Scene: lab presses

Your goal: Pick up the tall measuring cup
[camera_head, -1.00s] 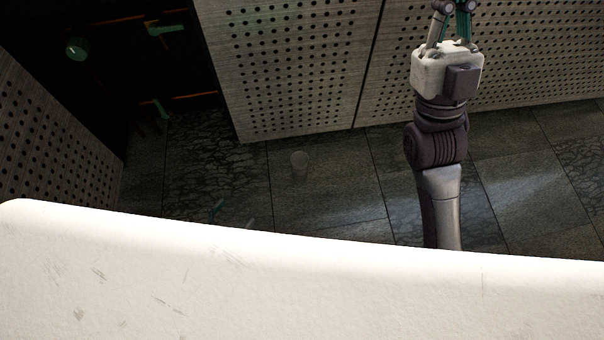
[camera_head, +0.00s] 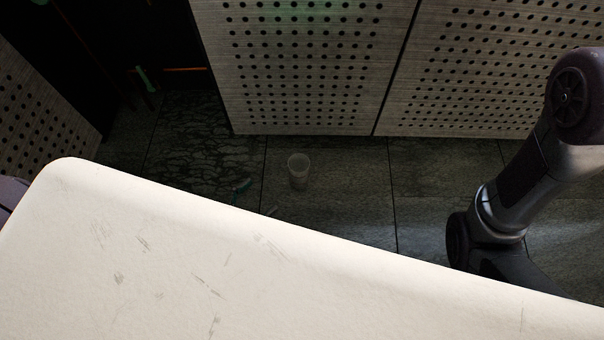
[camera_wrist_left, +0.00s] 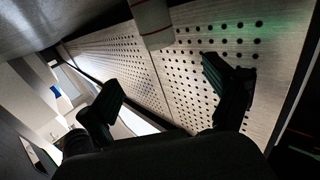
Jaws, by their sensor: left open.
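A pale, translucent cup (camera_head: 299,170) stands upright on the dark tiled floor near the middle of the head view, in front of the perforated panels. In the left wrist view my left gripper (camera_wrist_left: 168,95) has its two dark fingers wide apart, with nothing between them. A pale cylinder (camera_wrist_left: 152,22) with a reddish band shows at the top of that view, beyond the fingers. I cannot tell if it is the same cup. The head view does not show the left gripper's fingers. The right gripper is out of view.
Perforated panels (camera_head: 300,75) rise behind the cup and also fill much of the left wrist view. A small green thing (camera_head: 242,185) lies on the floor left of the cup. A dark recess opens at the far left.

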